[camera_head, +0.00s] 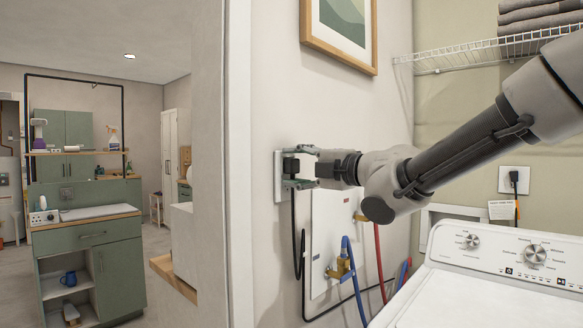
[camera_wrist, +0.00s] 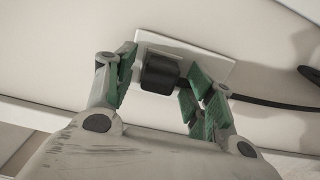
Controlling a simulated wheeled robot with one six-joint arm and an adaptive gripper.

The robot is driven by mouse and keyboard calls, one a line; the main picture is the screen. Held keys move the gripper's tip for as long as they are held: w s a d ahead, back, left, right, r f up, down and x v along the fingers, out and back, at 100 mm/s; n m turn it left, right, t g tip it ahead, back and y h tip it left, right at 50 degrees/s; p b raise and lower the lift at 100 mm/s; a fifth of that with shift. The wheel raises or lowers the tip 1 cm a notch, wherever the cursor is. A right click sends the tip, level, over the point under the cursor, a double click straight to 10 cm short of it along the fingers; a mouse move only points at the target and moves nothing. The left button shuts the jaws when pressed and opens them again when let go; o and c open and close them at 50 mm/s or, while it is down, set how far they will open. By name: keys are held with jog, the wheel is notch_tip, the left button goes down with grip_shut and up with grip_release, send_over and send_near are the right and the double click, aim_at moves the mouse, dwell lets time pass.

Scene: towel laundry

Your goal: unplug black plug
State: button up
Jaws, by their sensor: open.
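The black plug (camera_wrist: 160,73) sits in a white wall outlet plate (camera_wrist: 216,66), with its black cord running off to the right in the wrist view. In the head view the plug (camera_head: 291,165) is on the outlet plate (camera_head: 279,190) on the side wall, and its cord (camera_head: 299,245) hangs down. My gripper (camera_wrist: 156,82) is open, with its green-padded fingers on either side of the plug. A small gap shows between the plug and the fingers. In the head view my gripper (camera_head: 300,167) reaches the outlet from the right.
A white washer (camera_head: 490,285) stands at the lower right. Red and blue hoses (camera_head: 355,280) hang below my arm. Another black plug (camera_head: 514,176) sits in an outlet on the back wall. A picture frame (camera_head: 374,40) hangs above, and a wire shelf (camera_head: 470,52) holds towels.

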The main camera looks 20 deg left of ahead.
dwell(0.5)
grip_shut()
jog(key=v, duration=0.6)
dwell(1.1)
dwell(0.4)
